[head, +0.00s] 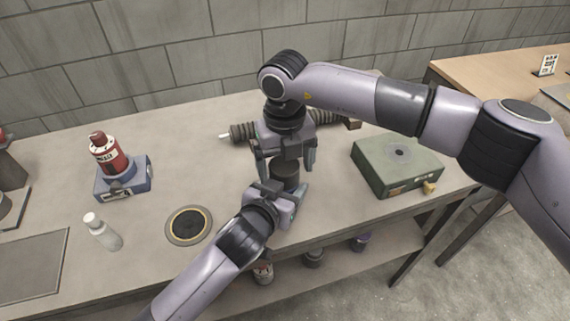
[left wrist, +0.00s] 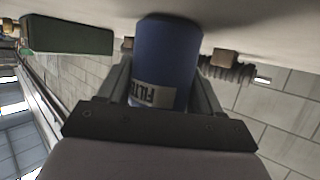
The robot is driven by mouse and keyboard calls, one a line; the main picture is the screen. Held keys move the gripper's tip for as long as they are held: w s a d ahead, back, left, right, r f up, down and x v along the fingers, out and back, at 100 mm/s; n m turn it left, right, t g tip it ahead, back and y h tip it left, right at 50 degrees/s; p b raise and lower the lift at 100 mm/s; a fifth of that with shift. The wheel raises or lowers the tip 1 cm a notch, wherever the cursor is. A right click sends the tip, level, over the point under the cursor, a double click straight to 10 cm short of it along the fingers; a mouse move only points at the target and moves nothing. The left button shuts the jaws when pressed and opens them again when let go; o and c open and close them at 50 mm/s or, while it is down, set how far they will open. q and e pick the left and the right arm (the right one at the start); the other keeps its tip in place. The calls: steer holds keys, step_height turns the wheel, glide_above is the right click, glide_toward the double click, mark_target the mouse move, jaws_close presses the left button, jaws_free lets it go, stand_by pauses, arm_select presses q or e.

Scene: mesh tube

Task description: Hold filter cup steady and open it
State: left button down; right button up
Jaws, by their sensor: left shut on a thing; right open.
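The filter cup is a dark upright cylinder (head: 286,175) near the table's front edge in the head view, partly hidden by both grippers. In the left wrist view, which is upside down, the filter cup (left wrist: 168,55) is blue with a pale label reading "FILT". My left gripper (left wrist: 167,85) is shut around the cup's sides. In the head view the left gripper (head: 287,199) reaches it from the front, low down. My right gripper (head: 287,168) points down from above. Its fingers are open on either side of the cup's dark upper part, and I cannot tell whether they touch it.
A green box (head: 390,165) with a brass fitting stands at right. A ribbed dark part (head: 241,133) lies behind the grippers. At left are a red bottle (head: 108,155) on a blue base, a white bottle (head: 103,232) and a round black disc (head: 188,224). A shelf below holds several items.

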arm_select(q)
steer(key=shift+f, duration=0.15)
arm_select(e)
steer(key=r, duration=0.4)
steer(key=shift+s+a+r, duration=0.1)
steer(key=shift+s+a, duration=0.05)
steer(key=shift+a, duration=0.05)
arm_select(q)
steer(key=shift+c, duration=0.5)
jaws_free()
arm_select(e)
steer(key=shift+d, duration=0.1)
